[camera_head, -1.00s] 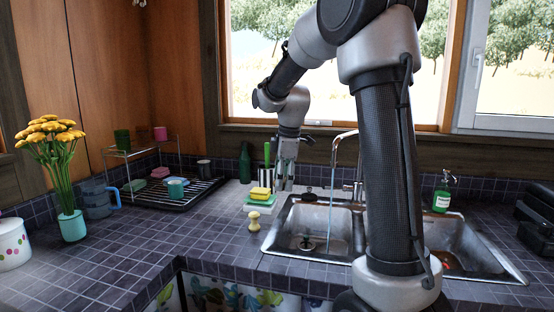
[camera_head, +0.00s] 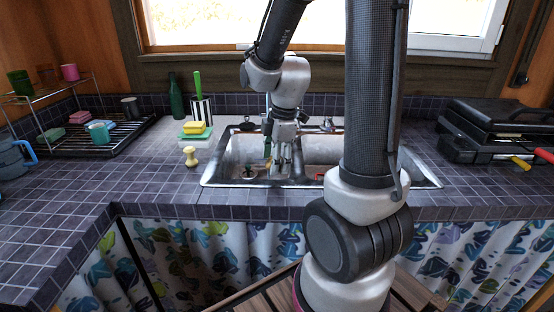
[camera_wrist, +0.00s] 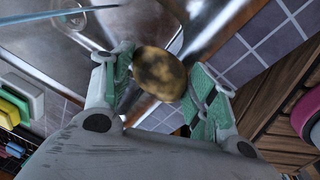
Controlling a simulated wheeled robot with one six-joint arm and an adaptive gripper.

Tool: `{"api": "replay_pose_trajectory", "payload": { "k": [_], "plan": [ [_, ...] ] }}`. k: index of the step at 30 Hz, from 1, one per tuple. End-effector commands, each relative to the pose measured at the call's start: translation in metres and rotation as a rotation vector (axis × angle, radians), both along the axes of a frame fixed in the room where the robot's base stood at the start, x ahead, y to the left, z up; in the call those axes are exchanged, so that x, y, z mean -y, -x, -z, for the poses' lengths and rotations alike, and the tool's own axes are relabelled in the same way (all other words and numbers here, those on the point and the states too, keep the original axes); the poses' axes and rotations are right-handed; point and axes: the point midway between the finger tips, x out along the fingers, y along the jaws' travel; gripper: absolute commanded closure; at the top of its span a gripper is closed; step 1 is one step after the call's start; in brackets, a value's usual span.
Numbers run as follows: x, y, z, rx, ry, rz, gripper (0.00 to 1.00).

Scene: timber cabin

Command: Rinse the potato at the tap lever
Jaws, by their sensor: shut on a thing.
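The brown, dark-blotched potato (camera_wrist: 160,73) is between the green-padded fingers of my gripper (camera_wrist: 163,72) in the wrist view, and the gripper is shut on it. In the head view my gripper (camera_head: 281,160) points down over the left basin of the metal sink (camera_head: 232,162). The potato is too small and covered to make out there. The tap is mostly hidden behind my arm; a small metal part (camera_head: 327,124) shows at the sink's back edge. A thin bluish streak, like running water (camera_wrist: 60,13), crosses the top left of the wrist view, apart from the potato.
Left of the sink are a yellow sponge (camera_head: 194,127), a wooden-looking knob (camera_head: 190,156), a utensil holder (camera_head: 202,110) and a green bottle (camera_head: 176,97). A dish rack (camera_head: 110,137) stands farther left. A black grill (camera_head: 495,130) stands at right. The front-left counter is clear.

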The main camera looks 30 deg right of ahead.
Motion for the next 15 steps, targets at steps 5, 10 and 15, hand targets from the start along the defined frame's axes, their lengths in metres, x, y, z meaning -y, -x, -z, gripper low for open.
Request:
{"api": "replay_pose_trajectory", "payload": {
  "k": [5, 10, 15],
  "plan": [
    [0.007, -0.018, 0.004, -0.001, -0.001, 0.002, 0.68],
    [0.014, -0.036, 0.008, -0.001, -0.001, 0.002, 0.68],
    [0.020, -0.053, 0.012, -0.002, -0.001, 0.002, 0.68]
  ]
}}
